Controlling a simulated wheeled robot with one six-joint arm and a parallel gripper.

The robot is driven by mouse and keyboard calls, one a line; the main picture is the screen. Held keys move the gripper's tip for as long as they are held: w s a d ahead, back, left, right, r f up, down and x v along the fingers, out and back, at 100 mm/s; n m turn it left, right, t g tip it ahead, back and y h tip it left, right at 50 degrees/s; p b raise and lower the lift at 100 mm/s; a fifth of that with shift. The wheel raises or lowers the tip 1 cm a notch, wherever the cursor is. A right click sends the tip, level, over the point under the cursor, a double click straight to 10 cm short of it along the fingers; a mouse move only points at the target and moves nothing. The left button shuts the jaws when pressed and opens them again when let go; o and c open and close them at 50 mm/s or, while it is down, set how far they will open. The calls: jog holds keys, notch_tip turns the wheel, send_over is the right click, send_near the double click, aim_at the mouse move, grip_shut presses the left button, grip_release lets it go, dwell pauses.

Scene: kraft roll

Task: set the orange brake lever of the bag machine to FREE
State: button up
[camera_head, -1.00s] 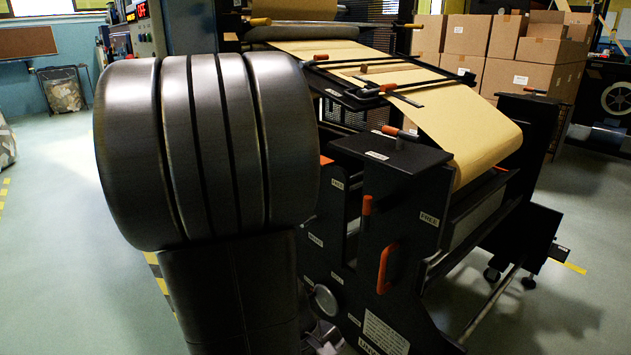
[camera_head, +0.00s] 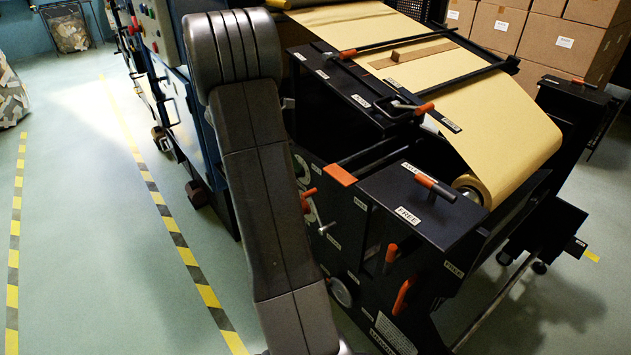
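The bag machine (camera_head: 465,235) is a black frame carrying a wide kraft paper web. An orange-gripped lever (camera_head: 435,187) lies on the black top plate at the machine's near end. Its orange end points up-left, beside the farther label (camera_head: 415,171), which is too small to read surely. A FREE label (camera_head: 407,215) is on the same plate, nearer me and apart from the handle. My arm (camera_head: 270,200) runs down the picture left of this plate. My gripper is out of view.
Other orange handles are an upright one (camera_head: 390,257), a curved one (camera_head: 403,295) and one higher up (camera_head: 424,109). Cardboard boxes (camera_head: 565,40) stand behind.

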aim_at(309, 191)
jog(key=b+x, duration=0.2)
jog(key=x, duration=1.1)
jog(key=shift+s+d+f+b, duration=0.15)
jog(key=shift+f+b, duration=0.1)
jog(key=shift+b, duration=0.15)
jog(key=shift+c, duration=0.4)
grip_shut()
